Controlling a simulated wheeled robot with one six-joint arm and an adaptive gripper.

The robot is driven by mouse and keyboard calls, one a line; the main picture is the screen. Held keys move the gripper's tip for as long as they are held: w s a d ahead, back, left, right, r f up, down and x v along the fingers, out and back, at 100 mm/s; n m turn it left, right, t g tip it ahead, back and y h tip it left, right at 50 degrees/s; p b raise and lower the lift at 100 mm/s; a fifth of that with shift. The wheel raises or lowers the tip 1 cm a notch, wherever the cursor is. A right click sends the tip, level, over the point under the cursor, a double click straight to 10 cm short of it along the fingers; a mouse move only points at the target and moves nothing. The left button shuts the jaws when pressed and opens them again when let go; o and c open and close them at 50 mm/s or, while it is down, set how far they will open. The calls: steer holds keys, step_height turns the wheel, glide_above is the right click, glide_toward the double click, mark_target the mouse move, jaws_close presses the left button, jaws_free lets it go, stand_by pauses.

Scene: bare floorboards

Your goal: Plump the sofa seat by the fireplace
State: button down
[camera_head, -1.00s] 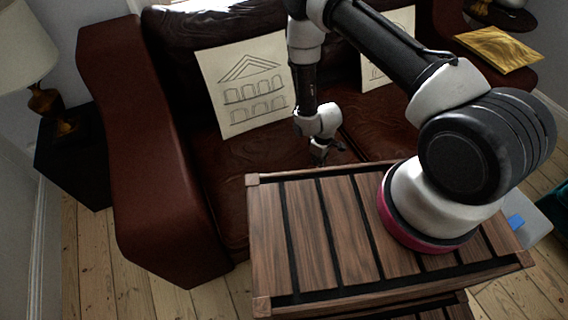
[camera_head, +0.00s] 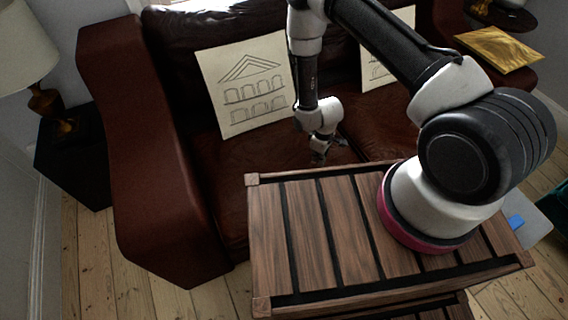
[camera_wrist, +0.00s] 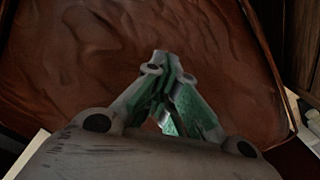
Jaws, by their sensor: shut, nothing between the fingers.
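The brown leather sofa (camera_head: 150,150) fills the back of the head view, with its left arm nearest. Its seat cushion (camera_head: 225,175) has a creased, glossy surface, which also fills much of the wrist view (camera_wrist: 110,50). My gripper (camera_head: 320,158) points down at the seat near its front middle. In the wrist view my gripper (camera_wrist: 162,62) is shut and empty, its fingertips over the leather. I cannot tell whether the tips touch it. No fireplace shows in these frames.
A cushion with a building drawing (camera_head: 245,85) leans on the sofa back; another (camera_head: 375,70) is partly behind my arm. A lamp (camera_head: 25,45) stands on a dark side table (camera_head: 70,160). Floorboards (camera_head: 95,260) are bare at lower left.

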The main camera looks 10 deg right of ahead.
steer(key=s+a, duration=0.3)
steer(key=a, duration=0.1)
steer(key=s+a, duration=0.3)
steer(key=a, duration=0.1)
steer(key=s+a, duration=0.4)
steer(key=shift+f, duration=1.8)
steer(key=shift+r, duration=0.1)
steer(key=shift+r, duration=1.75)
